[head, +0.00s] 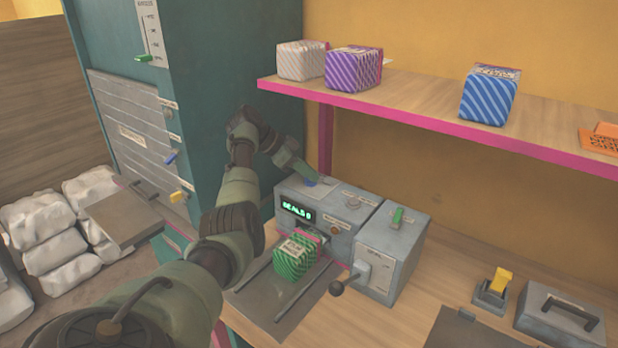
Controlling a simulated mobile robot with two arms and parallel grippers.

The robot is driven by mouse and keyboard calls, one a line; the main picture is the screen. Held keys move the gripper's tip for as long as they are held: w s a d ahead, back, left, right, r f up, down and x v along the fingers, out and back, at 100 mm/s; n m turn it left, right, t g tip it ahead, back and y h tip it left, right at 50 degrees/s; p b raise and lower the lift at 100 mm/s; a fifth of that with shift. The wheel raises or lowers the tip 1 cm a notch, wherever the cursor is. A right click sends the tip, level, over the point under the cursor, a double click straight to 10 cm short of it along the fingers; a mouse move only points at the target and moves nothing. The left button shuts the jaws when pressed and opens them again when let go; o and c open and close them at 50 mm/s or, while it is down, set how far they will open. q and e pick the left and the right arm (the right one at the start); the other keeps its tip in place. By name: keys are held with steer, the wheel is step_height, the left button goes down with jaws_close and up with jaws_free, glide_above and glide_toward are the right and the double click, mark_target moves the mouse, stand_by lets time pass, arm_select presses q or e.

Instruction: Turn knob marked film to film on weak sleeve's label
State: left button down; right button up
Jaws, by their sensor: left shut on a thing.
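A grey machine (290,194) stands on the wooden bench, with a lit green display (297,210) that seems to read "SEALS 0". My left arm reaches over it, and my left gripper (309,178) points down at its top left, shut on a small blue knob (311,183), mostly hidden by the gripper. A second, grey knob (352,203) sits to the right on the top. The small labels by the knobs are too small to read. A green striped sleeve (293,260) with a pale label on top sits at the machine's front. My right gripper is not in view.
A grey box (392,250) with a green switch (398,215) and a black-ended lever (340,287) adjoins on the right. A shelf (420,97) with striped packets hangs above. A teal cabinet (230,70) stands close on the left; white bags lie beyond.

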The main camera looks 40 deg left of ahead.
arm_select(q)
steer(key=shift+f+m+g+h+b, duration=0.1)
steer(key=shift+m+g+h+b, duration=0.45)
steer(key=shift+m+b, duration=0.55)
steer(key=shift+b, duration=0.4)
steer(key=c, duration=1.5)
jaws_free()
steer(key=shift+o, duration=0.2)
steer(key=v, duration=0.4)
steer(key=shift+a+r+b, duration=0.2)
steer(key=shift+r+b, duration=0.1)
steer(key=shift+b, duration=0.05)
steer(key=shift+p+v, duration=0.65)
steer(key=shift+v, duration=0.6)
steer(key=shift+s+a+r, duration=0.15)
steer(key=shift+s+r, duration=0.1)
